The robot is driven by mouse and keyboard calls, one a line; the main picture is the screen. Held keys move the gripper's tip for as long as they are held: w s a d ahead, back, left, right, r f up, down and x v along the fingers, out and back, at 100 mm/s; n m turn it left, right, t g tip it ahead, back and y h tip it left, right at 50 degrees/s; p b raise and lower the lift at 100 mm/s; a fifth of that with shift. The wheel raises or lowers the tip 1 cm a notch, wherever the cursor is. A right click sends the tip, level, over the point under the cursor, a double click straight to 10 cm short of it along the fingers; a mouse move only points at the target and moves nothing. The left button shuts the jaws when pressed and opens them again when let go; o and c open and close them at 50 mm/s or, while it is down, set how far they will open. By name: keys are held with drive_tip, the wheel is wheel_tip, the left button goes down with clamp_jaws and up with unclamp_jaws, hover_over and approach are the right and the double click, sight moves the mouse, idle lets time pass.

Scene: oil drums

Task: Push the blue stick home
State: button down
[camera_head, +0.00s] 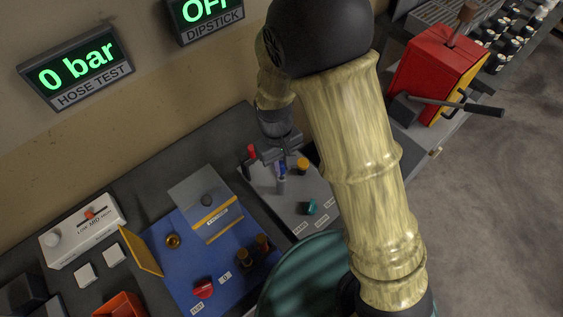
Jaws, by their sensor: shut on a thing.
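My gripper (279,163) hangs over the grey panel (285,206) with coloured knobs and small labels. A red-topped stick (252,154) stands just left of my gripper, and a yellow-topped one (302,165) stands just right. A teal knob (310,207) is nearer on the panel. The display above (207,16) reads OFF over the word DIPSTICK, cut off at the top.
A blue panel (205,262) with a red knob and brass fittings lies at left, beside a white control box (83,230). A teal drum (300,278) stands below the grey panel. A red box with a lever (435,65) is at upper right. Open floor lies at right.

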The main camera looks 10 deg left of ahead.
drive_tip(key=shift+f+b, duration=0.95)
drive_tip(key=shift+f, duration=0.65)
idle(0.8)
drive_tip(key=c, duration=1.2)
unclamp_jaws()
wheel_tip(320, 180, up, 17)
drive_tip(key=w+a+b, duration=0.1)
drive_tip(key=w, duration=0.1)
drive_tip(key=shift+a+b, duration=0.35)
drive_tip(key=shift+a, duration=0.05)
drive_tip(key=s+d+f+m+t, duration=0.1)
drive_tip(key=d+f+m, duration=0.1)
drive_tip(key=d, duration=0.6)
drive_tip(key=s+d+f+m+t, duration=0.1)
drive_tip(key=d+m, duration=0.2)
drive_tip(key=d, duration=0.5)
drive_tip(key=s+d+f+m+t+y, duration=0.1)
drive_tip(key=d+f+m+t, duration=0.1)
drive_tip(key=d, duration=0.6)
drive_tip(key=shift+s+f+m, duration=0.25)
drive_tip(key=shift+f+m, duration=0.1)
drive_tip(key=shift+m, duration=0.35)
